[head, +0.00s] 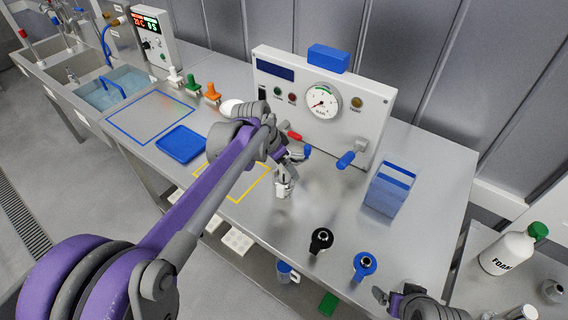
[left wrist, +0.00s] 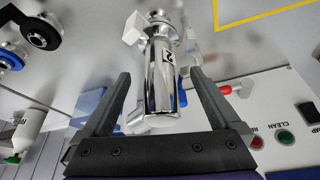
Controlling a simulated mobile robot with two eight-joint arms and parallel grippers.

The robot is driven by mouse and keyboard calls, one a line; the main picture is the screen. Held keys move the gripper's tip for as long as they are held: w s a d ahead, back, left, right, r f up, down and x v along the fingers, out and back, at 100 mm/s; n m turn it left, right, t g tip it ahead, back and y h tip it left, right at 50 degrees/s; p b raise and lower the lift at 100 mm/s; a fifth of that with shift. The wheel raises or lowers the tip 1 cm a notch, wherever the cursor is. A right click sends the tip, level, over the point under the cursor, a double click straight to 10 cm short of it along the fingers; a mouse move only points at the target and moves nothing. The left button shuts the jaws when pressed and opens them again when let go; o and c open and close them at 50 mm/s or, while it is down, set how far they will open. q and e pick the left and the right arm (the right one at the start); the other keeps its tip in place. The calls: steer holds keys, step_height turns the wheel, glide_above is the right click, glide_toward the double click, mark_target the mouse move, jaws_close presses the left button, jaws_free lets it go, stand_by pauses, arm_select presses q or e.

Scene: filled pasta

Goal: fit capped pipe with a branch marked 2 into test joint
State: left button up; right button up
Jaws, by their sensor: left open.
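The shiny metal pipe marked 2 (left wrist: 163,80) fills the middle of the left wrist view, with a white block-like piece (left wrist: 134,28) on its side. In the head view the pipe (head: 283,187) shows small just below my left gripper (head: 282,172), partly hidden by it. My left gripper is open, with one finger on each side of the pipe; I see gaps on both sides in the left wrist view. The test joint is not clearly visible; my left arm covers the area before the gauge panel. My right gripper (head: 393,297) is at the bottom edge, mostly cut off.
The gauge panel (head: 268,95) stands behind, with a red handle (head: 294,135) and a blue handle (head: 346,160). A blue tray (head: 181,144) lies left.

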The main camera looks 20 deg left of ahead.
arm_select(q)
steer(key=shift+r, duration=0.1)
arm_select(e)
steer(key=shift+r, duration=0.1)
arm_select(q)
steer(key=p+v, duration=0.3)
steer(key=v, duration=0.3)
steer(key=shift+r, duration=0.35)
arm_select(e)
steer(key=r, duration=0.1)
steer(key=w+r, duration=0.1)
steer(key=r, duration=0.1)
steer(key=w+r, duration=0.1)
steer(key=shift+w+r, duration=0.15)
steer(key=shift+r, duration=0.1)
arm_select(q)
steer(key=shift+s+a, duration=0.1)
steer(key=shift+s+r, duration=0.1)
steer(key=v, duration=1.1)
steer(key=s+d+f+n+t+y, duration=0.1)
steer(key=s+f+n, duration=0.6)
steer(key=s+f, duration=1)
steer(key=shift+s+d+t+y, duration=0.25)
steer(key=shift+s+t+y, duration=0.4)
steer(key=shift+y, duration=0.25)
arm_select(e)
steer(key=shift+w+r, duration=0.1)
steer(key=shift+r, duration=0.15)
